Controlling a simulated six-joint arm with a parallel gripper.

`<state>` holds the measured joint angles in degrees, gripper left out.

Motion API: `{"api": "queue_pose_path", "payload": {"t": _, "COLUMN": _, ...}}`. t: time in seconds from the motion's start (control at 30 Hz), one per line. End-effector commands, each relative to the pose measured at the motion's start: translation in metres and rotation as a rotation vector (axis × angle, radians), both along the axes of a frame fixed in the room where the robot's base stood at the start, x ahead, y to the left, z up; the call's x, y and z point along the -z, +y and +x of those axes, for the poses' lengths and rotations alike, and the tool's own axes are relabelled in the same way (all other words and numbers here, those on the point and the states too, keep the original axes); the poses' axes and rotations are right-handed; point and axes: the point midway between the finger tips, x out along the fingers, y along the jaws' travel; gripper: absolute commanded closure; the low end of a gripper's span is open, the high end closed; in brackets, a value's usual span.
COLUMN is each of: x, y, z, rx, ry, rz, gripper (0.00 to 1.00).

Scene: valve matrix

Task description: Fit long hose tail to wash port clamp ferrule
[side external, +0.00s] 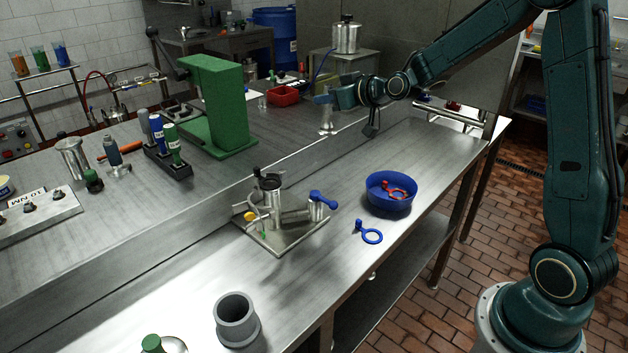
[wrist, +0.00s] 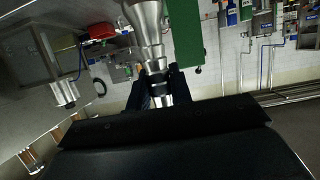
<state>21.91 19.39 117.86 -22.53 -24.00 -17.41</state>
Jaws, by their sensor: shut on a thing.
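My gripper (side external: 330,98) is at the far end of the bench, shut on a shiny metal hose tail (side external: 326,118). The tail hangs below the fingers with its wider end down; I cannot tell whether it touches the surface. In the wrist view the tail (wrist: 148,38) runs up from between the dark fingers (wrist: 160,98). The valve assembly (side external: 268,190) stands on a metal plate (side external: 283,240) near mid-bench, well apart from my gripper. It has a short horizontal metal cylinder (side external: 295,215) and a blue-handled part (side external: 320,200). I cannot tell which opening is the wash port ferrule.
A blue bowl (side external: 390,203) holds red clamp pieces (side external: 393,188); a blue ring clamp (side external: 371,236) lies beside it. A green press (side external: 215,100) stands on the raised back shelf. A grey cup (side external: 237,320) stands in front. The bench between bowl and gripper is clear.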

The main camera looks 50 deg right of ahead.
Motion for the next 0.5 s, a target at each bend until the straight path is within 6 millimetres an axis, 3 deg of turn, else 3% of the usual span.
{"api": "queue_pose_path", "payload": {"t": 0.2, "x": -0.017, "y": 0.000, "z": 0.000, "rx": 0.000, "ry": -0.002, "rz": -0.001, "gripper": 1.00}}
{"api": "queue_pose_path", "payload": {"t": 0.5, "x": -0.020, "y": 0.000, "z": 0.000, "rx": -0.001, "ry": -0.001, "rz": 0.000, "gripper": 1.00}}
